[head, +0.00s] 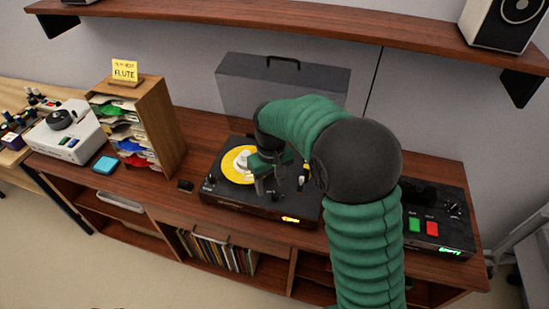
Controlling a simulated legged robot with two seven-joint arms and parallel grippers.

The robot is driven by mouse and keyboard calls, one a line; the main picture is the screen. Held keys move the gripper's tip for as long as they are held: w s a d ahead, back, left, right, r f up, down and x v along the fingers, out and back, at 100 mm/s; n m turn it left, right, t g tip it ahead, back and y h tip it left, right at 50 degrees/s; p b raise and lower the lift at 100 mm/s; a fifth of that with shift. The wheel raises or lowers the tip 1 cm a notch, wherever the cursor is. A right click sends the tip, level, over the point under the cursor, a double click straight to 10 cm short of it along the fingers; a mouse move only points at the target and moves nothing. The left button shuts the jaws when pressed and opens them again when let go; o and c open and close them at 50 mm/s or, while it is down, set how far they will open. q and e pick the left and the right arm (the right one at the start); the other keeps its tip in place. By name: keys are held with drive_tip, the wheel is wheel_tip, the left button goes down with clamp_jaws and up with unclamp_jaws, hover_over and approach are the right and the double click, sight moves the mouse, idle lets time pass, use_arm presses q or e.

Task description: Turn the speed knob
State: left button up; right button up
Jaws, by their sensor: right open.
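A black turntable (290,213) with a yellow-labelled record (237,165) sits on the wooden cabinet in the middle of the head view. A small knob-like part (211,180) shows at its front left; I cannot tell whether it is the speed knob. My right gripper (266,187) is open over the turntable, just right of the yellow label, fingers pointing down. I cannot tell whether it touches anything. My green-sleeved right arm hides the turntable's right back part. My left gripper is not in view.
A black control box with a green button (414,225), a red button (432,228) and a knob (453,208) stands at the right. A wooden paper sorter (165,125) and a white device (62,133) stand left. A grey case (300,85) is behind; a shelf (300,22) hangs above.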

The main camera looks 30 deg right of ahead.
wheel_tip(320, 180, up, 6)
drive_tip(key=p, duration=0.3)
hover_over(275, 194)
drive_tip(key=shift+g, duration=0.3)
wheel_tip(275, 194, down, 16)
drive_tip(key=shift+r, duration=0.2)
drive_tip(key=shift+d+f, duration=0.15)
drive_tip(key=shift+f, duration=0.3)
drive_tip(key=c, duration=0.7)
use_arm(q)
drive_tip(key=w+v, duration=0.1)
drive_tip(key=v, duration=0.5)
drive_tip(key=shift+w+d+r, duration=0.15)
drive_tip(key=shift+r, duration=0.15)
use_arm(e)
clamp_jaws()
